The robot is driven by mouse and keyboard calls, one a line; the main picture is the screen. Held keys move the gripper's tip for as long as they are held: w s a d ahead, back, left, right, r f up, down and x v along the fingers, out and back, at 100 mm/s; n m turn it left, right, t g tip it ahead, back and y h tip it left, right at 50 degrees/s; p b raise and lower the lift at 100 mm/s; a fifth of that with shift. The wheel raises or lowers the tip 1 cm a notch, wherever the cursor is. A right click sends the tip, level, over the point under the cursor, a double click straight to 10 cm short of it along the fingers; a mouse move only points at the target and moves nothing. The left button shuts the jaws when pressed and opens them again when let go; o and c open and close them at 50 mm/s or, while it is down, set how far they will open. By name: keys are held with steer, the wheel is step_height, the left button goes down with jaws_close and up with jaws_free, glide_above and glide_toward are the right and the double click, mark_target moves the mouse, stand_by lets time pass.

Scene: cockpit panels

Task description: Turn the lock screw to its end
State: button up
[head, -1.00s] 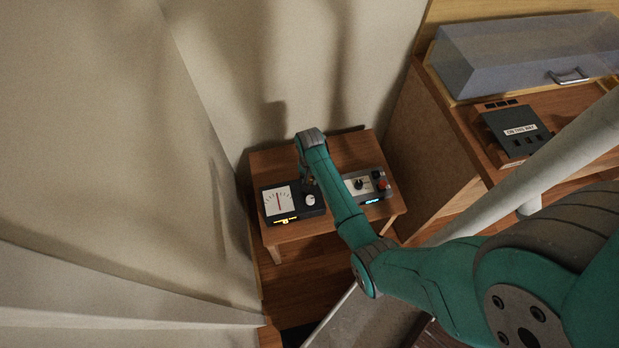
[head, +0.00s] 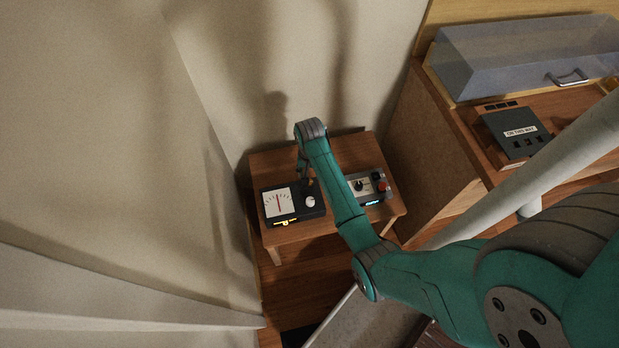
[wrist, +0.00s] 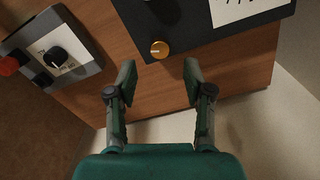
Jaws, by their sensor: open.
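A round brass-coloured knob (wrist: 159,49), which looks like the lock screw, sits on the edge of the black meter box (wrist: 262,22) in the wrist view. The black meter box (head: 281,217) stands on the small wooden table in the head view, with a white dial face and a pale knob (head: 310,201). My gripper (wrist: 158,70) is open, its two fingers apart and empty. In the wrist view the brass knob lies just beyond the fingertips, between their lines, and nothing touches it. In the head view my arm hides most of the gripper.
A grey control box (head: 369,186) with a black knob and red button stands beside the meter box, showing at left in the wrist view (wrist: 52,58). Bare wooden table (head: 346,150) lies behind. A cabinet (head: 430,150) stands to the right; cloth-like walls rise at left.

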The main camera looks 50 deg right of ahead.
step_height(320, 180, up, 7)
stand_by(0.3)
stand_by(0.5)
step_height(320, 180, down, 12)
steer(key=n, duration=2)
steer(key=shift+f+n, duration=0.1)
steer(key=shift+n, duration=0.2)
jaws_close()
